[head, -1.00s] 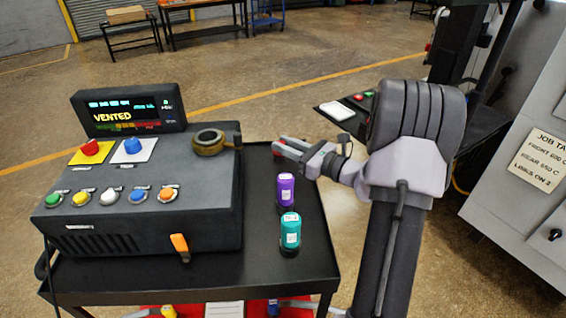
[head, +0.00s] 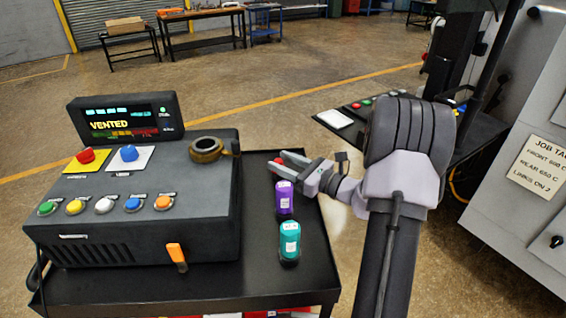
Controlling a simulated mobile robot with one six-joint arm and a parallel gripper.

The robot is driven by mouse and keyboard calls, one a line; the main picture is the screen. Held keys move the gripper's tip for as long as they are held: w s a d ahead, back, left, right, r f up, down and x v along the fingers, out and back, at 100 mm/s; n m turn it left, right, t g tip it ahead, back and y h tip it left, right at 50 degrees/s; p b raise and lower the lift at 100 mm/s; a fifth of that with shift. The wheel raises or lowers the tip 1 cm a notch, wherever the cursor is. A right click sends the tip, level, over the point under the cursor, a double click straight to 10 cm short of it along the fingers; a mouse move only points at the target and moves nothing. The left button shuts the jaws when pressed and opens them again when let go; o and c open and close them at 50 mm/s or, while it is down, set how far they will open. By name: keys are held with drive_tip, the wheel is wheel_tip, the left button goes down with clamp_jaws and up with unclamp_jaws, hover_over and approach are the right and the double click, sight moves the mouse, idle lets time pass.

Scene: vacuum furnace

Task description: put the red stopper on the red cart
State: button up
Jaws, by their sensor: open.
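My gripper (head: 279,161) is open over the far right part of the black cart top, beyond the purple stopper. A small patch of red (head: 305,168) shows between its fingers. It may be the red stopper, mostly hidden by the fingers, but I cannot tell its shape or whether the fingers touch it. A purple stopper (head: 285,199) and a teal stopper (head: 290,240) stand upright nearer to me. A strip of red surface (head: 258,314) shows at the bottom edge, below the black top. It may be the red cart, mostly out of view.
A dark control box (head: 150,205) with coloured buttons and a screen reading VENTED fills the left of the black cart top (head: 225,283). A brass ring (head: 207,149) sits on it. A grey cabinet (head: 535,205) stands at the right. Open floor lies behind.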

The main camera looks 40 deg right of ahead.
drive_tip(key=p+v, duration=0.1)
drive_tip(key=v, duration=1.1)
drive_tip(key=shift+p, duration=0.4)
drive_tip(key=shift+w, duration=0.1)
